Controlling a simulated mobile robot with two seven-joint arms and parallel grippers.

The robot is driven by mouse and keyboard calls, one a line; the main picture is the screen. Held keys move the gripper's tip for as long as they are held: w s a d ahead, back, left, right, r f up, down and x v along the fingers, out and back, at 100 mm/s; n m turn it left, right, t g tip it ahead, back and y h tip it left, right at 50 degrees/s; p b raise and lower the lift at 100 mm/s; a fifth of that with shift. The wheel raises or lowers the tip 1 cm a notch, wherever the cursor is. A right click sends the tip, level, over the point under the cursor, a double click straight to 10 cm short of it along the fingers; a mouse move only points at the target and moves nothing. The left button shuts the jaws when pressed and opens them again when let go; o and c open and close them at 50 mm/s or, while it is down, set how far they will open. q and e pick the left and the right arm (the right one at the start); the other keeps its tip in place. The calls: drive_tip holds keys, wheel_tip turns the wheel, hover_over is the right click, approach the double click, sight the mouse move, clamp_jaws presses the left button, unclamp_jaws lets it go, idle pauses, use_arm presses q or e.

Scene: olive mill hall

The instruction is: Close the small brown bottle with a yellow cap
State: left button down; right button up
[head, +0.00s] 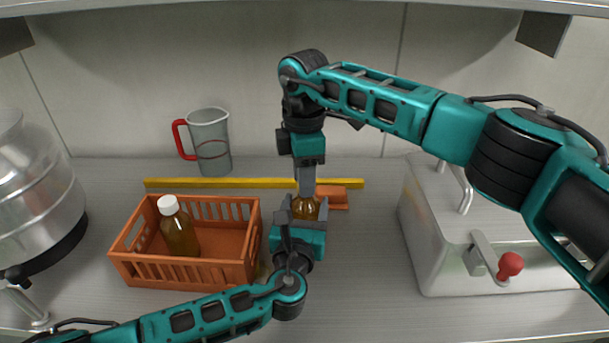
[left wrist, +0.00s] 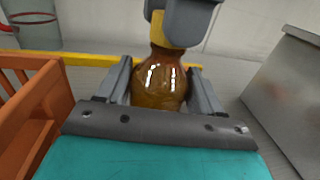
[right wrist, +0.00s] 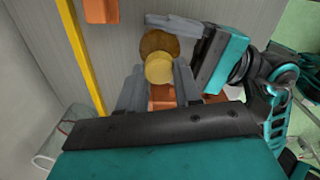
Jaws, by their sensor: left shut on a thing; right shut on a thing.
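The small brown bottle (head: 306,208) stands upright in my left gripper (head: 303,214), whose fingers are shut on its body from both sides. Its rounded amber body (left wrist: 160,84) fills the space between the fingers in the left wrist view. My right gripper (head: 306,192) points straight down over the bottle and is shut on the yellow cap (right wrist: 160,69). The cap (left wrist: 162,28) is at the top of the bottle's neck in the left wrist view. Whether it is seated or only close above the neck I cannot tell. The head view hides the cap behind the right fingers.
An orange crate (head: 186,272) with a white-capped bottle (head: 179,230) stands to the left. A yellow bar (head: 225,183) and an orange block (head: 334,198) lie behind. A jug (head: 210,142) stands at the back; a metal box (head: 430,240) is on the right.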

drive_tip(key=m, duration=0.4)
drive_tip(key=shift+w, duration=0.1)
drive_tip(key=m, duration=0.4)
drive_tip(key=o, duration=1)
drive_tip(key=shift+r, duration=0.1)
drive_tip(key=shift+r, duration=2.15)
drive_tip(key=shift+c, duration=0.3)
